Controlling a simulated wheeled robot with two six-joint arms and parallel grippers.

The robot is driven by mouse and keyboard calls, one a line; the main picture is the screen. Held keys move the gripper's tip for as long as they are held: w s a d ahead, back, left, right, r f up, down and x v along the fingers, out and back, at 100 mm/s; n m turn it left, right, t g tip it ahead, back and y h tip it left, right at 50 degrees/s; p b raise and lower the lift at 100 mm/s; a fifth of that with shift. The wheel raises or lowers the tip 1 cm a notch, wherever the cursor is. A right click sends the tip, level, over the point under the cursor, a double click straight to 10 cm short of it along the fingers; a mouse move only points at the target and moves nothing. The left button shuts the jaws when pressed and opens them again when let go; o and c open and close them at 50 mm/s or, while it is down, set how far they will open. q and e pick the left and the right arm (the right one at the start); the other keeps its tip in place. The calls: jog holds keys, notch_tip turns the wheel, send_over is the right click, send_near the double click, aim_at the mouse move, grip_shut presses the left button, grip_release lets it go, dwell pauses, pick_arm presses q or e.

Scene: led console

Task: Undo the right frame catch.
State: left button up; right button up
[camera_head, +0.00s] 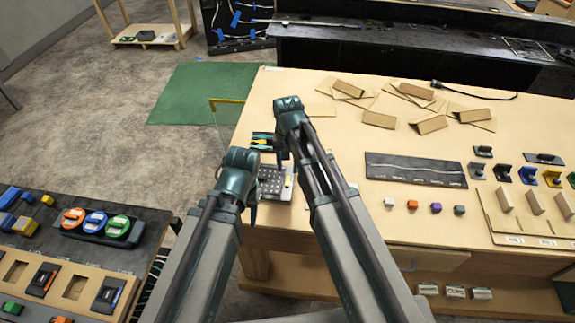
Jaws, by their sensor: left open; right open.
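The console (285,194) is a small grey panel with a dark dotted grid (269,181), near the table's left edge. A small yellow part (288,180) shows at its right side; I cannot tell whether this is the right frame catch or how it is set. My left gripper (252,212) is open at the console's left side and covers part of it. My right gripper (281,158) is open, pointing down near the console's far edge; contact cannot be told. The console's near left part is hidden by my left arm.
A yellow-topped clear panel (227,101) stands at the table's left edge. Small coloured blocks (412,206) and a dark board (415,169) lie to the right. Bare wooden table (262,100) lies behind.

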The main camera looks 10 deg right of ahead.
notch_tip(320, 180, up, 8)
jog(key=p, duration=0.6)
jog(key=shift+f, duration=0.2)
jog(key=shift+f, duration=0.1)
jog(key=s+f+n+b, duration=0.2)
jog(key=s+f+b, duration=0.2)
jog(key=s, duration=0.1)
jog(key=s+a+f+n+b, duration=0.1)
jog(key=s+f+n+b, duration=0.1)
jog(key=s+f+b, duration=0.3)
jog(key=s+a+f+n+h+b, duration=0.1)
jog(key=s+f+n+b, duration=0.1)
jog(key=s+f+b, duration=0.2)
jog(key=shift+s+f+n+b, duration=0.15)
jog(key=shift+s+f+b, duration=0.1)
jog(key=shift+s, duration=0.35)
jog(key=shift+s+f+n+b, duration=0.15)
jog(key=shift+s+f, duration=0.05)
jog(key=shift+s, duration=0.4)
jog(key=shift+s+f, duration=0.1)
jog(key=shift+s, duration=0.2)
